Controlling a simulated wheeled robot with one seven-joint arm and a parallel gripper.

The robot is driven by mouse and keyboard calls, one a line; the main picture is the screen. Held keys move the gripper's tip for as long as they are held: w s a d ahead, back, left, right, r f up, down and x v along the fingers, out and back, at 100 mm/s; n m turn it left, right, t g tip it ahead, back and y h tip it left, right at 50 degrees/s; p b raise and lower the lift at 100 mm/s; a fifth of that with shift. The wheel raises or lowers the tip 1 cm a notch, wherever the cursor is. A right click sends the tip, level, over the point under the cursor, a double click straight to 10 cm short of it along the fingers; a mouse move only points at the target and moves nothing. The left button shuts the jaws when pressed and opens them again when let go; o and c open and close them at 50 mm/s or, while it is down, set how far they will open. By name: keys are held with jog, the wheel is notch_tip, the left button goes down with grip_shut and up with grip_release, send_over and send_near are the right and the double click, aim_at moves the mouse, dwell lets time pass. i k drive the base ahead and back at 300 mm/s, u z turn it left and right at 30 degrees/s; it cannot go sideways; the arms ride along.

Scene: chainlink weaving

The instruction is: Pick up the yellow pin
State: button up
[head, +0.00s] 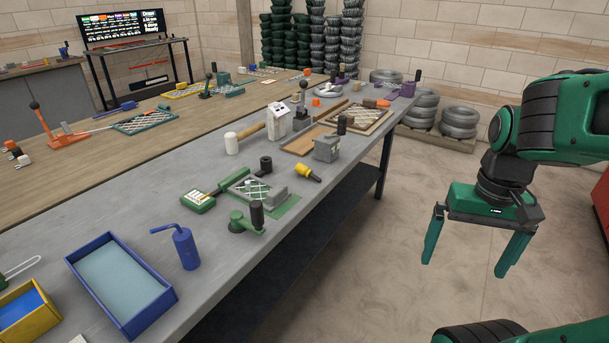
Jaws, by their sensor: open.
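A yellow pin (304,170) with a short dark shaft lies on the grey workbench (330,215), near its right edge. Its yellow end faces left and its dark tip points right. My gripper (466,268) hangs at the right of the picture, beyond the bench edge and over the floor. Its two green fingers point down and are wide apart with nothing between them. It is apart from the pin and well to its right.
A grey block (326,149) with a dark knob stands just behind the pin. A green clamp-like tool (247,220) and a mesh fixture (255,189) lie to its left. A blue tray (120,280) and blue bottle (186,248) stand nearer.

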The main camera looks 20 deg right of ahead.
aim_at(299, 167)
jog(key=u, duration=1.5)
jog(key=k, duration=0.75)
jog(key=z, duration=0.85)
jog(key=i, duration=1)
